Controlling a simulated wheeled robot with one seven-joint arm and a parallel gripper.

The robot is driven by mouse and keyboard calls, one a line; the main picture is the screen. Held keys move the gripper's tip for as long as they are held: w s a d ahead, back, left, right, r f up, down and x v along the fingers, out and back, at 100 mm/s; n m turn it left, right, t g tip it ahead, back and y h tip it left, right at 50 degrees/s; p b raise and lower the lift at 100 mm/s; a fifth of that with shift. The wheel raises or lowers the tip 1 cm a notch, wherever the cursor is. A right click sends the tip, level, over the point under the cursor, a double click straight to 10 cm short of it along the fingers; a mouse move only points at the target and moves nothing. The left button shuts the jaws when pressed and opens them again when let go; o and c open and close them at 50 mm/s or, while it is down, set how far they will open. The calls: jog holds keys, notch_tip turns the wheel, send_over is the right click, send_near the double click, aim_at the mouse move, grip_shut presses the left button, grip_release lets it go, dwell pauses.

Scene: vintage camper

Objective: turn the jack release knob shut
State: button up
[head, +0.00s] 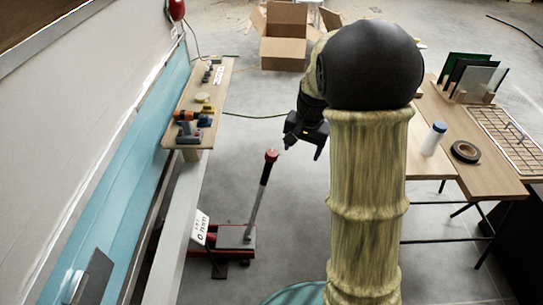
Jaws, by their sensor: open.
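A red floor jack (240,250) stands on the concrete floor beside the blue camper side. Its grey lever (258,205) leans up to the right and ends in a red knob (271,155). I cannot tell whether this red top is the release knob; no other knob on the jack is clear at this size. My gripper (303,149) is open and empty, pointing down, just right of the lever's red top and apart from it in the picture. My arm covers the middle right of the view.
A white sign reading 0 mm (200,227) stands at the jack's left. A wooden shelf (212,98) with tools runs along the camper. A cardboard box (283,50) lies behind. A work table (455,165) stands right. Floor between jack and table looks clear.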

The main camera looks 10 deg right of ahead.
jog(key=w+d+f+m+b, duration=0.25)
jog(key=w+m, duration=0.25)
jog(key=w, duration=1.1)
jog(key=m+g+b, duration=0.1)
jog(key=m, duration=0.1)
send_over(271, 153)
notch_tip(271, 153, down, 5)
jog(key=shift+s+d+f, duration=0.1)
jog(key=shift+s+d, duration=0.2)
jog(key=shift+s, duration=0.1)
jog(key=f, duration=1.1)
jog(key=w+f+p, duration=0.1)
jog(key=f, duration=0.5)
jog(key=shift+a+f, duration=0.2)
jog(key=c, duration=1)
